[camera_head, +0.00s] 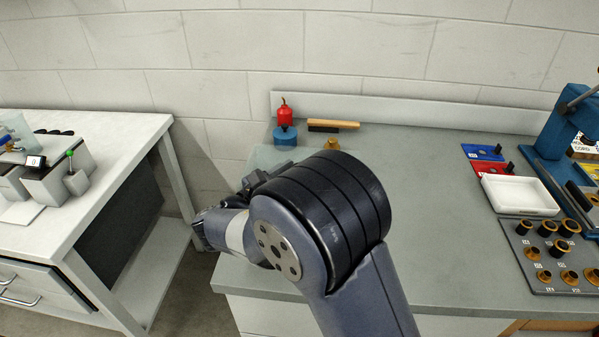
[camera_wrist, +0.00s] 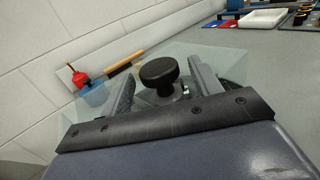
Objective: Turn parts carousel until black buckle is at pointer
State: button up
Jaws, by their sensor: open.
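In the wrist view a round black knob (camera_wrist: 159,73) stands on a short stem between the two fingers of my gripper (camera_wrist: 163,78). The fingers are open on either side of it; I cannot tell whether either touches it. A pale see-through cover or disc (camera_wrist: 215,62) spreads around and behind the knob; it may be part of the carousel. In the head view my arm hides this spot and most of the gripper. I cannot make out the black buckle or the pointer in either view.
A red oil can (camera_head: 284,112) on a blue base (camera_head: 285,136) and a wooden-handled brush (camera_head: 333,124) lie near the wall. A white tray (camera_head: 519,195), a panel of brass-and-black parts (camera_head: 549,252) and a blue press (camera_head: 558,135) are at right. The middle bench (camera_head: 430,200) is clear.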

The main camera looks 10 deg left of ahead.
jog(key=v, duration=0.9)
jog(key=shift+a, duration=0.1)
